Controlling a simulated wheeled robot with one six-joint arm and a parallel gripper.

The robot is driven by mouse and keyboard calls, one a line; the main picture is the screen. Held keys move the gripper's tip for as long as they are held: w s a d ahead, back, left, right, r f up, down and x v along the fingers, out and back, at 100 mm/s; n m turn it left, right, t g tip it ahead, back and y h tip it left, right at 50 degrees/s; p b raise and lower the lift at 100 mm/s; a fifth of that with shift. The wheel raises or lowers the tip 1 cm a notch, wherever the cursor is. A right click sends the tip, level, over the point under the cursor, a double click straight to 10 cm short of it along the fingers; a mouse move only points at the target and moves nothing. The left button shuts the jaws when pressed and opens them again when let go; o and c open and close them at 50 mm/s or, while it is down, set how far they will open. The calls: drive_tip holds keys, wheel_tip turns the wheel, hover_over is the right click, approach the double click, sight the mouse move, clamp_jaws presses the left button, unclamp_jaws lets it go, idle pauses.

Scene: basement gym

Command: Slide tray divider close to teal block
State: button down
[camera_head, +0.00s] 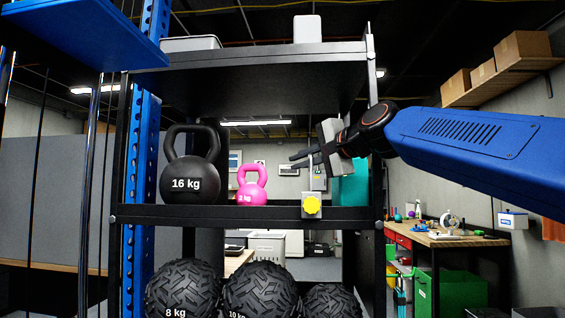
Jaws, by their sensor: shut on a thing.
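A teal block (350,186) stands at the right end of the middle shelf, partly hidden behind my gripper and arm. The divider (311,206) is at the shelf's front edge, left of the teal block with a gap between them. It has a grey clip with a yellow knob and a thin upright above it. My gripper (302,159) reaches in from the right above the knob, its dark fingers pointing left. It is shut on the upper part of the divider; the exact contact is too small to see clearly.
The middle shelf (250,217) also holds a pink kettlebell (252,186) left of the divider and a black 16 kg kettlebell (190,168) further left. Black rack posts (376,130) bound the shelf. Treaded balls (262,290) sit below. An upper shelf (270,60) hangs above my gripper.

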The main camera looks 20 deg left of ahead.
drive_tip(key=shift+w+d, duration=0.15)
drive_tip(key=shift+d, duration=0.45)
drive_tip(key=c, duration=2.1)
unclamp_jaws()
